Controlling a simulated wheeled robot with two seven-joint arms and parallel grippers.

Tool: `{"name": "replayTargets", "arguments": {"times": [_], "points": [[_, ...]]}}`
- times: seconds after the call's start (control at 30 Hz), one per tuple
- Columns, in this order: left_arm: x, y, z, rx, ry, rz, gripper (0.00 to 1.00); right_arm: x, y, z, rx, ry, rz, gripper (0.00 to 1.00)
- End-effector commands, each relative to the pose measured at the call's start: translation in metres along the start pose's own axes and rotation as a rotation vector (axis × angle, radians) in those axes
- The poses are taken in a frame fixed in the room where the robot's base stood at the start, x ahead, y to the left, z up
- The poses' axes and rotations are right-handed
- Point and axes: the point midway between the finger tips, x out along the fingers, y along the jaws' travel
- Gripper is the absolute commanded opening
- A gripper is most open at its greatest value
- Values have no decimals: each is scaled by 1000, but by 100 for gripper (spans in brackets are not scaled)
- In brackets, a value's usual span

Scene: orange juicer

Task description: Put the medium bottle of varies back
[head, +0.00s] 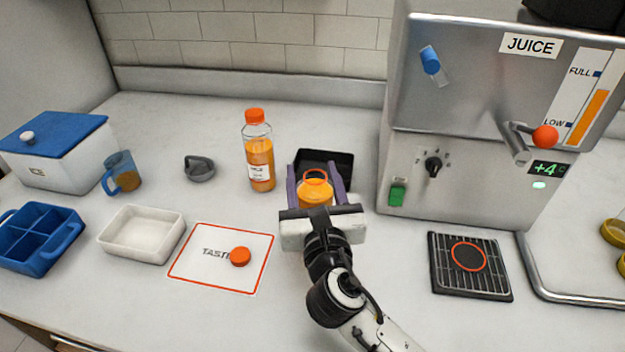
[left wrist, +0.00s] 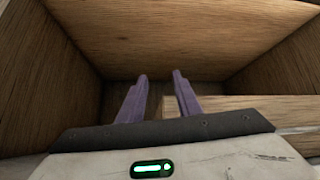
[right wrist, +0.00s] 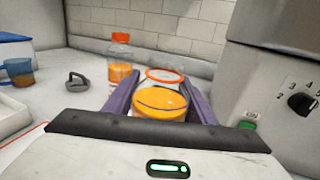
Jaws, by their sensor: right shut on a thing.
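My right gripper (head: 316,190) is shut on an uncapped bottle (head: 315,192) of orange juice with an orange ring at its neck. The right wrist view shows this bottle (right wrist: 160,102) upright between the purple fingers (right wrist: 158,98). It is in front of a black tray (head: 338,160), which it partly hides; whether its base touches the counter is hidden. A taller capped juice bottle (head: 260,165) stands to its left. An orange cap (head: 240,257) lies on the TASTE mat (head: 205,277). My left gripper (left wrist: 160,82) is open and empty inside a wooden compartment (left wrist: 190,45).
The juice machine (head: 460,120) stands at the right, with a drip grate (head: 470,285) in front. A white tray (head: 142,250), blue divided caddy (head: 40,265), jug (head: 125,175), grey lid (head: 200,172) and cooler box (head: 60,160) are left.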

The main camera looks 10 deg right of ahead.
Motion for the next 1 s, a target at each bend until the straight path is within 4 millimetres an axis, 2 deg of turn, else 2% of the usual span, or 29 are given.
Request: {"name": "replayTargets", "arguments": {"times": [0.37,0.4,0.47,0.83,1.0], "points": [[2,-1,-9,3,18,-1,31,0,0,-1,1,-5,0,0],[2,-1,-9,3,18,-1,31,0,0,-3,1,0,-1,57],[2,-1,-9,3,17,-1,31,0,0,-3,1,0,-1,67],[0,-1,-8,2,14,-2,31,0,0,2,1,-1,0,69],[-5,-1,-13,2,13,-2,31,-10,6,2,0,2,9,69]]}}
